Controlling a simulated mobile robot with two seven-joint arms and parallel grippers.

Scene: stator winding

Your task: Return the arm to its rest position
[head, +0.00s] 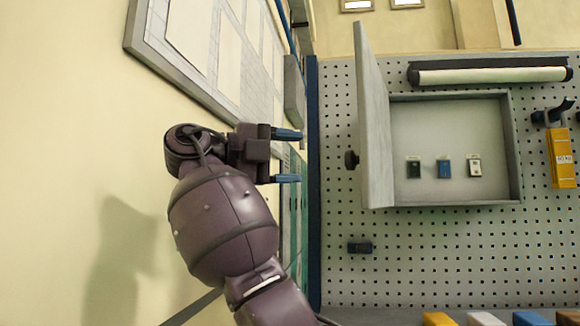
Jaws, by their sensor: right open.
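My right gripper (290,157) is raised in the middle left of the head view, at the end of my purple-grey arm. Its two blue-tipped fingers point right and are spread apart with nothing between them. The fingertips show in front of the board's blue left edge, left of the open cabinet door. I cannot tell the gap in depth. My left gripper is not in view.
A grey pegboard (340,285) fills the right side. A cabinet (510,150) on it has its door (372,130) swung open, with a dark knob (351,160). Three small items hang inside. A yellow tool (562,158) hangs right. A framed board (150,50) is upper left.

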